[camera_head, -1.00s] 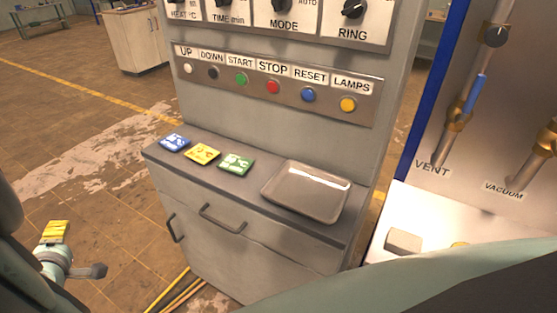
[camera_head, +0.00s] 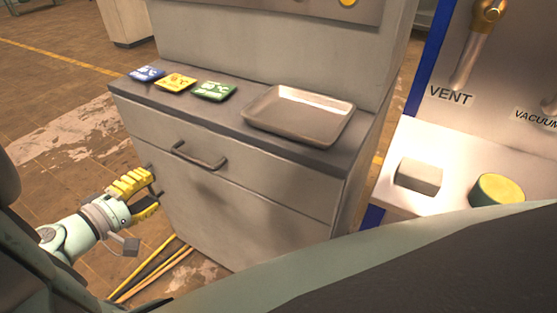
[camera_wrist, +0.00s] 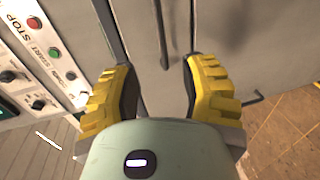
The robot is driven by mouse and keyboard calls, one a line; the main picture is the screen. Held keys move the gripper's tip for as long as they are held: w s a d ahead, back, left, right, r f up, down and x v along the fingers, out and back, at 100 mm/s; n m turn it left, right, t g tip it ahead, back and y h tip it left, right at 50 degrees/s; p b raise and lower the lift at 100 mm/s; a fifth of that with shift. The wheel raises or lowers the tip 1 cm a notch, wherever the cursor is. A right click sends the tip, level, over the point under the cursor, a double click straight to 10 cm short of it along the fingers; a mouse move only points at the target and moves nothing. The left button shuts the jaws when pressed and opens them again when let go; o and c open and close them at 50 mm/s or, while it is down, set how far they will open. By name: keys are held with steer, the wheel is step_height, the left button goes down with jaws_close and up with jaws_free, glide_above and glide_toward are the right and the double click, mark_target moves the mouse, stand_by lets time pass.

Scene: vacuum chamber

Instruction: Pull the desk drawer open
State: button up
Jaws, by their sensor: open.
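The desk drawer (camera_head: 280,187) is the wide grey front just under the worktop. It looks flush and closed. Its dark bar handle (camera_head: 198,159) sits left of the middle of the front. In the wrist view the handle (camera_wrist: 163,38) shows as a dark upright bar ahead, between the directions of the two fingers. My gripper (camera_head: 156,192) has yellow padded fingers, open and empty. It is to the left of the handle and lower in the head view, apart from it. The fingers (camera_wrist: 162,80) point at the cabinet front in the wrist view.
A metal tray (camera_head: 300,112) and blue, yellow and green cards (camera_head: 176,83) lie on the worktop. A lower panel (camera_head: 235,220) is under the drawer. A white bench with a grey block (camera_head: 418,174) and a green-yellow round piece (camera_head: 497,190) stands right. Floor on the left is open.

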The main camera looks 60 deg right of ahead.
mark_target(196, 161)
steer(key=x, duration=1.4)
steer(key=shift+s, duration=0.2)
jaws_close()
